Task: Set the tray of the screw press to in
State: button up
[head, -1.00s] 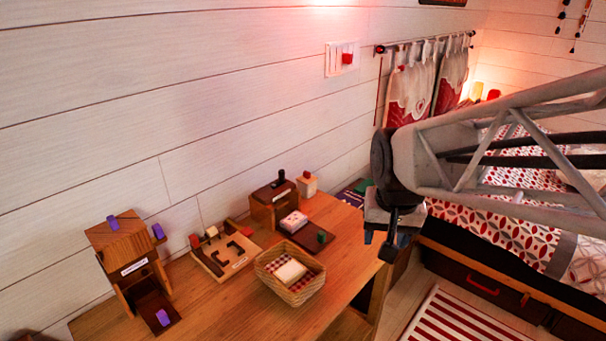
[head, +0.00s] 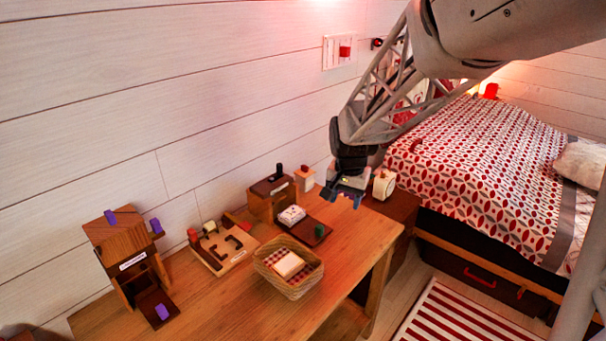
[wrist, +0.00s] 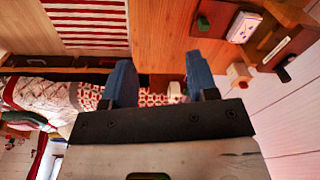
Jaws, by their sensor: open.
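Two labelled wooden devices stand on the desk, and I cannot read which is the screw press. The dark brown one (head: 262,203) has a black knob on top and a flat tray (head: 318,238) out at its front, with a green knob (head: 319,230) on it. A folded white patterned item (head: 292,215) lies by the tray. In the wrist view the tray's green knob (wrist: 203,23) is at the top. The other device (head: 124,262), at the left, has purple knobs and a front flap or tray (head: 150,305). My gripper (head: 345,196) is open and empty, above and right of the dark device.
A wicker basket (head: 290,288) with a checked cloth stands in front of the tray. A small block with a red top (head: 305,177) and a cream object (head: 384,184) stand near my gripper. The desk's right part is clear.

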jog(key=w+a+f+m, duration=0.2)
jog(key=w+f, duration=0.6)
jog(key=w, duration=0.1)
jog(key=m+g, duration=0.1)
send_over(320, 226)
notch_tip(320, 226, down, 10)
jog(key=shift+a+r, duration=0.1)
jog(key=shift+a, duration=0.05)
jog(key=shift+f, duration=3.9)
grip_shut()
